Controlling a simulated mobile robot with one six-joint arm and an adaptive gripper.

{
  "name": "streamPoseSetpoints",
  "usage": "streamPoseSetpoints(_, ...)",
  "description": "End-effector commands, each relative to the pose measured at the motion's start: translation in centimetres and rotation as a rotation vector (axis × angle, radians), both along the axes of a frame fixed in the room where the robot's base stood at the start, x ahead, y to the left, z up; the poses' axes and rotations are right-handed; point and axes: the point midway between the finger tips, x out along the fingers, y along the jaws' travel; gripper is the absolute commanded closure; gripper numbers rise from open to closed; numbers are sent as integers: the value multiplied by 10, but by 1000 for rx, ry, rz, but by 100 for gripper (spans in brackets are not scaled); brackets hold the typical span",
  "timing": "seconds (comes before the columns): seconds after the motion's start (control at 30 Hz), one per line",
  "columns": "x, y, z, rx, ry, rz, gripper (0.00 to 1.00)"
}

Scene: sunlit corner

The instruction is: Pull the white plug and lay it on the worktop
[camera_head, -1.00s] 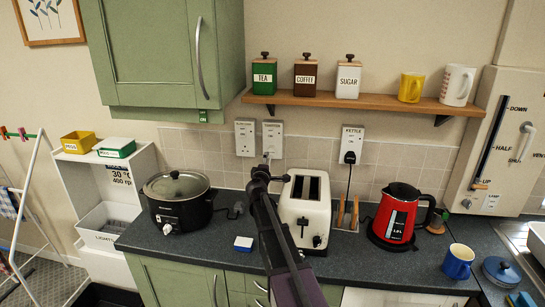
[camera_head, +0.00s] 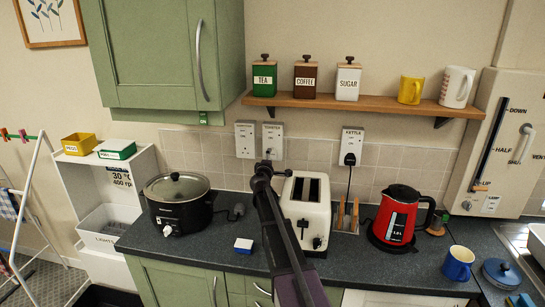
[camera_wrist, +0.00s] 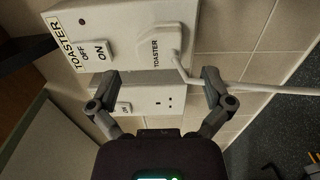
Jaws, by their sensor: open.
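The white plug (camera_wrist: 160,44), marked TOASTER, sits in the toaster socket (camera_wrist: 95,28) in the wrist view, with its white cord (camera_wrist: 240,87) running off to the right. In the head view the toaster socket (camera_head: 272,134) is on the tiled wall above the toaster; its plug is largely hidden behind my gripper (camera_head: 264,166). In the wrist view my gripper (camera_wrist: 161,80) is open and empty, its fingers spread to either side just below the plug, apart from it. The dark worktop (camera_head: 345,270) lies below.
An empty socket (camera_wrist: 150,99) is beside the toaster one. The cream toaster (camera_head: 305,205) stands close to my arm, with the slow cooker (camera_head: 178,205) left and the red kettle (camera_head: 397,215) right. A small blue-and-white block (camera_head: 243,245) lies on the worktop. The shelf (camera_head: 360,103) overhangs.

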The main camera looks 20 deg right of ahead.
Motion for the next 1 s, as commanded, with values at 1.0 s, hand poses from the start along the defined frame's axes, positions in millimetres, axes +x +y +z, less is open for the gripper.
streamPoseSetpoints(1.0,32,-25,0,0,0,-2,0)
